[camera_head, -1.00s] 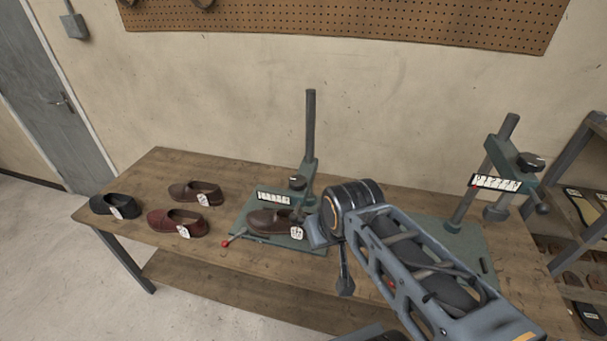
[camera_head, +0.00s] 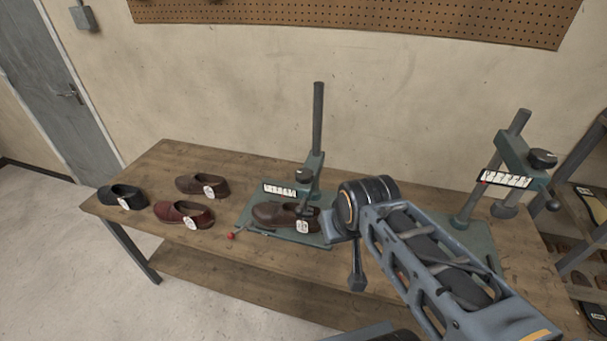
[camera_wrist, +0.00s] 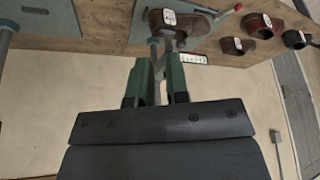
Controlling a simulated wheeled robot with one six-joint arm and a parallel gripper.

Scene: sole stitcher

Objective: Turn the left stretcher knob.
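In the wrist view the stretcher post and the shoe (camera_wrist: 180,22) appear upside down, beyond my gripper (camera_wrist: 158,70). Its two fingers stand apart with a gap between them, and nothing is seen held. I cannot make out the knob there. In the head view my arm hides most of the gripper, to the right of the shoe and below the knob.
Two brown shoes (camera_head: 203,186) and a black shoe (camera_head: 122,196) lie on the wooden table (camera_head: 160,160) at the left. A red-tipped lever (camera_head: 231,236) sticks out at the base's front. A second stretcher (camera_head: 515,155) stands right, beside a shelf (camera_head: 590,215).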

